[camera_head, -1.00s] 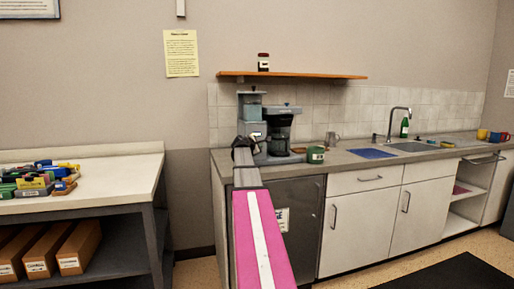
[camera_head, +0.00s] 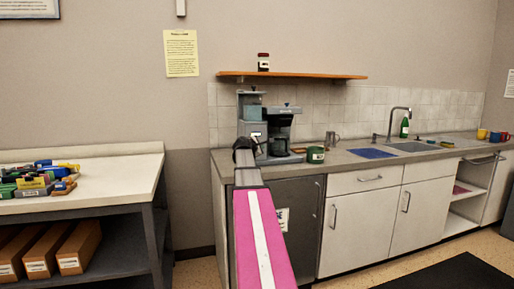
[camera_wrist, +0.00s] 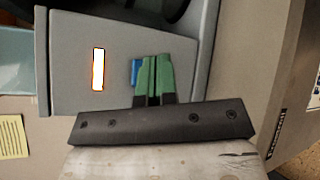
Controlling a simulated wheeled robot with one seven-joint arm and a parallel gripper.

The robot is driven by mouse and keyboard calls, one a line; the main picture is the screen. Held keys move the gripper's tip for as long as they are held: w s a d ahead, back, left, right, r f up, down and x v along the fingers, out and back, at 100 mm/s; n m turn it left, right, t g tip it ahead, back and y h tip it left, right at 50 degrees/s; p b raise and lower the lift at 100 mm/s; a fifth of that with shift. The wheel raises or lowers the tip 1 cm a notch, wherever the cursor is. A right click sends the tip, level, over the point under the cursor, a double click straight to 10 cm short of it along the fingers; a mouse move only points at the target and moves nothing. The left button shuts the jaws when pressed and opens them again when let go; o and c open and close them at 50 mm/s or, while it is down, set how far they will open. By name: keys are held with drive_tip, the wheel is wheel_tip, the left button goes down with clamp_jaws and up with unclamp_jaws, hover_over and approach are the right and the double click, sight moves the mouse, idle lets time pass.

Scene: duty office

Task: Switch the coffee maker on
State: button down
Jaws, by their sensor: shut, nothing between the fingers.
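The coffee maker (camera_head: 252,130) is grey and stands at the left end of the counter, with a dark jug on its right side. In the wrist view its grey front panel (camera_wrist: 75,45) fills the upper left. A bright white patch with an orange rim (camera_wrist: 98,69) glows on that panel. A small blue part (camera_wrist: 134,73) shows beside my fingers and is partly hidden by them. My gripper (camera_wrist: 155,60) has green fingers, shut together and empty, in front of the panel; I cannot tell whether they touch it. In the head view my arm covers the machine's lower left.
A wooden shelf (camera_head: 300,76) with a jar (camera_head: 263,62) hangs above. A blue mat (camera_head: 372,153) and the sink (camera_head: 412,147) are further right. A white-topped bench (camera_head: 110,180) is at left.

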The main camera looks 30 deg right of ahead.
drive_tip(key=s, duration=0.2)
drive_tip(key=s+a, duration=0.1)
drive_tip(key=s, duration=0.1)
drive_tip(key=shift+s, duration=0.3)
